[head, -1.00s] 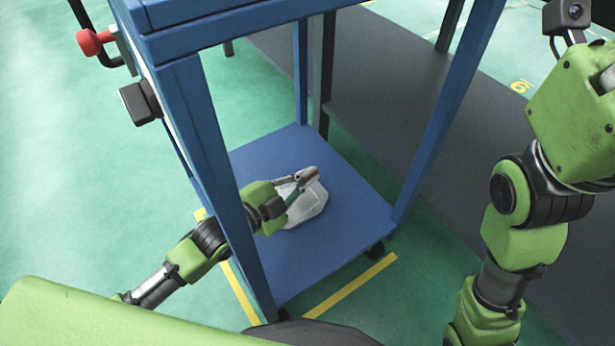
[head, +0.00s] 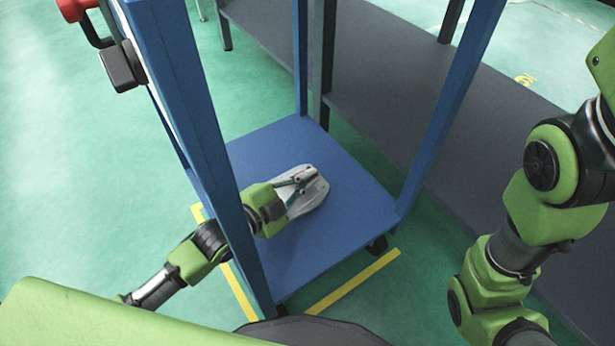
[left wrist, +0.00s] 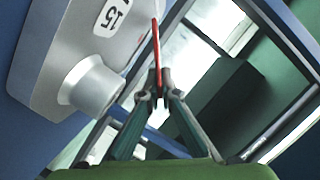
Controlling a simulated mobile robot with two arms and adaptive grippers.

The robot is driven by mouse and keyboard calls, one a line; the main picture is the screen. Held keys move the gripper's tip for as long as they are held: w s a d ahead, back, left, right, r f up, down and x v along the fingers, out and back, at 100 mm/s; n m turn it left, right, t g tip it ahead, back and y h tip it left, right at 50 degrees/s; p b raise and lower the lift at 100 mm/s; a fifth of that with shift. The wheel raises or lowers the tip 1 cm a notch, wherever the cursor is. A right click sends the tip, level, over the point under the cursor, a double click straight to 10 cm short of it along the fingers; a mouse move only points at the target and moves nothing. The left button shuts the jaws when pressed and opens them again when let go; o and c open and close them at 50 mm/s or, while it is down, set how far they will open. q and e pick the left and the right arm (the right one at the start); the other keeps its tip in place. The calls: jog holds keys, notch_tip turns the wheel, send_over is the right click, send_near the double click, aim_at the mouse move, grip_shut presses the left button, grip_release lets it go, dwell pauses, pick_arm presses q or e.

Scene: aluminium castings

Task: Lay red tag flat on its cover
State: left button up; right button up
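The cover, a grey aluminium casting (head: 312,197), lies on the blue lower shelf (head: 345,170) of a cart. In the left wrist view the casting (left wrist: 50,45) fills the upper left, with a round boss and a white label reading 15. My left gripper (head: 302,174) is over the casting in the head view. In the left wrist view its fingertips (left wrist: 158,88) are closed together on the red tag (left wrist: 156,48), which shows edge-on as a thin strip beside the casting. Whether the tag touches the casting I cannot tell. My right gripper is out of view.
Blue cart posts (head: 205,130) stand around the shelf, one in front of my left arm. A dark grey bench shelf (head: 385,75) runs behind the cart. The shelf right of the casting is clear. A red knob (head: 75,8) is at the upper left.

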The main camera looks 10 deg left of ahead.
pick_arm(q)
jog(key=o, duration=0.6)
jog(key=shift+c, duration=0.2)
jog(key=v, duration=1)
jog(key=shift+s+a, duration=0.1)
jog(key=shift+s, duration=0.1)
jog(key=shift+v, duration=0.8)
jog(key=shift+r, duration=0.1)
